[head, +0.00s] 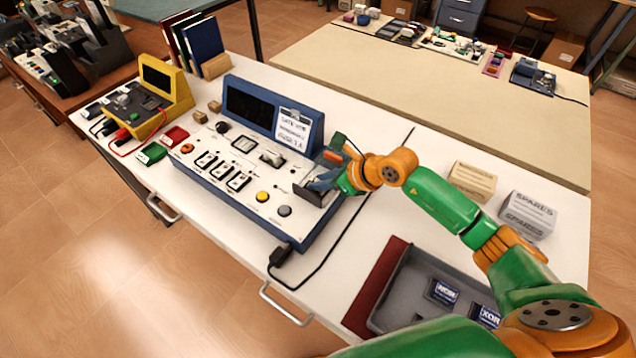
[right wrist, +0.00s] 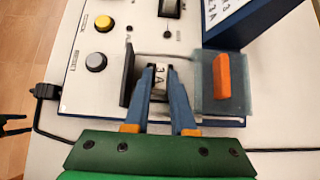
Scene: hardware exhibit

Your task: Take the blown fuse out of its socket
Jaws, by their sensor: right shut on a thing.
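The blue console (head: 262,150) stands on the white table, with a white top panel. At its right end, a small white fuse (right wrist: 158,78) marked "3 A" sits between the blue fingers of my right gripper (right wrist: 160,70). The gripper is shut on the fuse from both sides. The fingers hide most of the fuse and its socket, so I cannot tell how deep it sits. A dark upright plate (right wrist: 128,75) stands left of the fingers. A see-through cover with an orange grip (right wrist: 221,77) lies right of them. My left gripper is not in view.
A grey tray (head: 392,300) with dark modules lies at the front right. A box marked SPARES (head: 527,215) and a tan box (head: 472,181) stand behind it. A black cable (head: 345,225) runs near the console. A yellow console (head: 160,95) stands at left.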

